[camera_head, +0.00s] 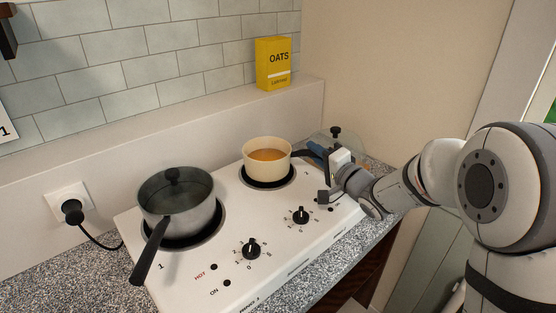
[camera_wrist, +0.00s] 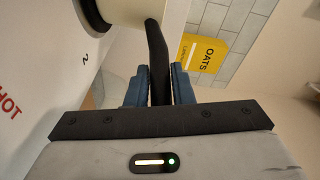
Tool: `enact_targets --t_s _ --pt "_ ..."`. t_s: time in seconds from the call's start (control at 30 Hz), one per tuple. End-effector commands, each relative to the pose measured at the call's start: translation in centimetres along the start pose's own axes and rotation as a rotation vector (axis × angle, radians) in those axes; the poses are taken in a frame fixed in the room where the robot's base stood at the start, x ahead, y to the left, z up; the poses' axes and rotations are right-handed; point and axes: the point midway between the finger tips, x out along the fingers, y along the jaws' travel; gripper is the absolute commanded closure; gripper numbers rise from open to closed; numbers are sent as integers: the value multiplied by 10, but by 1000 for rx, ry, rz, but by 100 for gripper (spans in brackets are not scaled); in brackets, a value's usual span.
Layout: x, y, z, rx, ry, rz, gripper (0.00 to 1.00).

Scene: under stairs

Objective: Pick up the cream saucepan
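The cream saucepan (camera_head: 257,170), with orange-brown contents, sits on the rear burner near the right end of the white hob. In the wrist view its cream side (camera_wrist: 108,10) shows at the upper left. Its black handle (camera_wrist: 157,55) runs down between the blue fingers of my gripper (camera_wrist: 160,85). The fingers are close together, one on each side of the handle, with no clear gap, and look shut on it. In the head view my gripper (camera_head: 316,152) reaches the handle from the right; the handle's far end is hidden there.
A grey saucepan with a glass lid (camera_head: 175,192) stands on the left burner, its handle toward the front. A yellow oats box (camera_head: 273,64) stands on the back ledge. A glass lid with a black knob (camera_head: 335,132) lies behind my gripper. Knobs (camera_head: 251,248) line the white hob (camera_head: 205,262).

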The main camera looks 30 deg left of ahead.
Motion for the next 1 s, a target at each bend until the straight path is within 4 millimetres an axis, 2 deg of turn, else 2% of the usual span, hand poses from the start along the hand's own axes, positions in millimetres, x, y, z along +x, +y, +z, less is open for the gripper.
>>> enact_targets --t_s 0.03,0.23,1.0 --pt "0 0 0 0 0 0 84" --pt "0 0 1 0 -2 0 100" --pt "0 -4 -1 0 0 -4 100"
